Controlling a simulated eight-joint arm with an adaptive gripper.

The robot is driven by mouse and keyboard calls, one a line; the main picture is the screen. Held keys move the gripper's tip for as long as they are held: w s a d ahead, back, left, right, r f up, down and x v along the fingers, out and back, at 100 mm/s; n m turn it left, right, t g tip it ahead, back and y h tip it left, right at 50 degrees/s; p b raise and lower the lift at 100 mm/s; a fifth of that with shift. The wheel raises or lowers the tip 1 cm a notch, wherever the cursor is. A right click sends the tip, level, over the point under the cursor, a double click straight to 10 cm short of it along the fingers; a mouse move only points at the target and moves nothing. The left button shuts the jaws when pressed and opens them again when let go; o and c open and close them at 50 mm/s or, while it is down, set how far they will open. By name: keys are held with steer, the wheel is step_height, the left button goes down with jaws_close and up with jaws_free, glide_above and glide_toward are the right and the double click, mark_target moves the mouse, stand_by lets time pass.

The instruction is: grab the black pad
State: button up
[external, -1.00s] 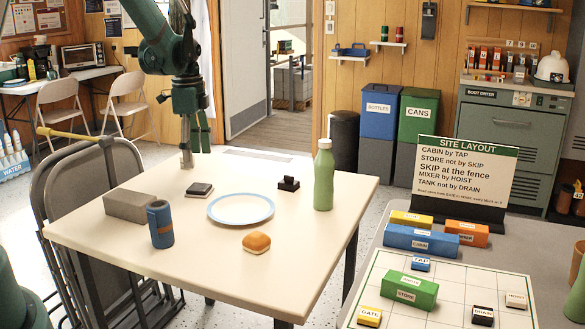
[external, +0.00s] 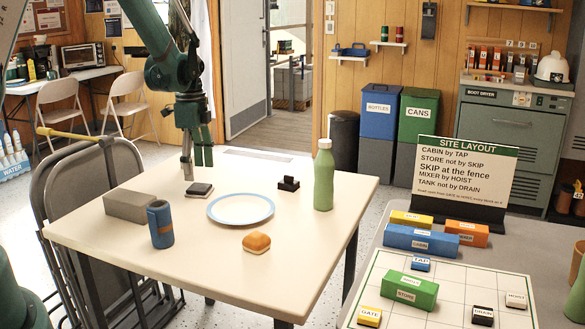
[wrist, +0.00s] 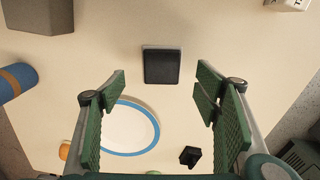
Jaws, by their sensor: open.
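The black pad (external: 199,190) is a small flat square block with a dark top and a paler grey edge. It lies flat on the cream table (external: 300,250), left of the plate. In the wrist view the pad (wrist: 161,66) is fully visible, centred in the upper half. My gripper (external: 203,157) is above the table's far side, beyond the pad in the external view. In the wrist view my gripper (wrist: 160,78) has its green fingers wide apart, one on each side of the pad in the picture. Nothing is between them, and the pad rests on the table.
A blue-rimmed white plate (external: 241,208) lies right of the pad. A grey block (external: 130,205) and blue cylinder (external: 160,226) stand to the left. The front is clear.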

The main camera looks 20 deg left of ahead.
mark_target(199, 187)
steer(key=shift+f, duration=0.35)
steer(key=shift+f, duration=0.1)
steer(key=shift+w+f+b, duration=0.15)
steer(key=shift+f+b, duration=0.6)
steer(key=shift+f, duration=1.8)
steer(key=shift+c, duration=0.4)
steer(key=c, duration=0.9)
